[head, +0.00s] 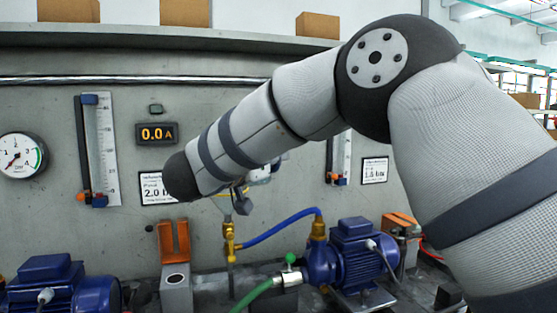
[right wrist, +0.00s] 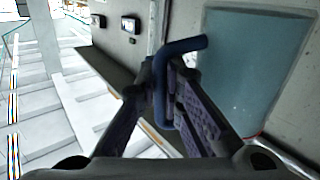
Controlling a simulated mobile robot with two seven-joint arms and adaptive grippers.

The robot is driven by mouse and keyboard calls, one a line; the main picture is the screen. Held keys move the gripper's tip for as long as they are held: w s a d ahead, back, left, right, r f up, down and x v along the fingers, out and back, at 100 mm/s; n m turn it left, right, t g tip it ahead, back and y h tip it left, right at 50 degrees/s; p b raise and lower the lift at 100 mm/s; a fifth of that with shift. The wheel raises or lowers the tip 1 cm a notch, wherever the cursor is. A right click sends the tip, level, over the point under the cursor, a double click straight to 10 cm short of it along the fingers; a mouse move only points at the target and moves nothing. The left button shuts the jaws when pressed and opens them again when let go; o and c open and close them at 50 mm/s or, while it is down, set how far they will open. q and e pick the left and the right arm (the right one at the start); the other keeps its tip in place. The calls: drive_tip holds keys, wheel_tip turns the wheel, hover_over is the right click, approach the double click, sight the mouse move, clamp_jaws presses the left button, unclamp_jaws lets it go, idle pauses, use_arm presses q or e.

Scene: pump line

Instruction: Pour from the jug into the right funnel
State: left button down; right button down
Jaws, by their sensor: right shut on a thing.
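My right gripper (right wrist: 164,84) is shut on the blue handle (right wrist: 184,47) of the jug. The jug's body shows in the right wrist view as a large grey-blue face (right wrist: 258,75) just right of the fingers. In the head view my right arm comes in from the right and crosses the middle. It hides most of the gripper; only a small dark part (head: 242,204) shows below the forearm. A small pale piece (head: 262,173) beside it may be the jug. My left gripper is not in view.
Blue pumps (head: 350,252) and (head: 62,285) stand below the grey panel (head: 125,235). Orange brackets (head: 173,240) and (head: 401,222), a blue hose (head: 278,230) and a brass fitting (head: 230,242) crowd the bench. A gauge (head: 22,155) and an ammeter (head: 157,134) hang on the panel.

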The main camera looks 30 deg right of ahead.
drive_tip(key=shift+w+r, duration=0.1)
drive_tip(key=shift+r, duration=0.05)
drive_tip(key=shift+a+f, duration=0.15)
drive_tip(key=shift+f, duration=0.25)
drive_tip(key=shift+s+f+n+g, duration=0.2)
drive_tip(key=shift+f+n, duration=0.45)
drive_tip(key=shift+f, duration=0.55)
drive_tip(key=shift+s+f+n+g, duration=0.1)
drive_tip(key=shift+s+f+n, duration=0.15)
drive_tip(key=shift+f+n, duration=0.65)
drive_tip(key=shift+f+m, duration=0.25)
drive_tip(key=shift+f, duration=0.3)
drive_tip(key=shift+r+n, duration=0.3)
drive_tip(key=shift+n, duration=0.2)
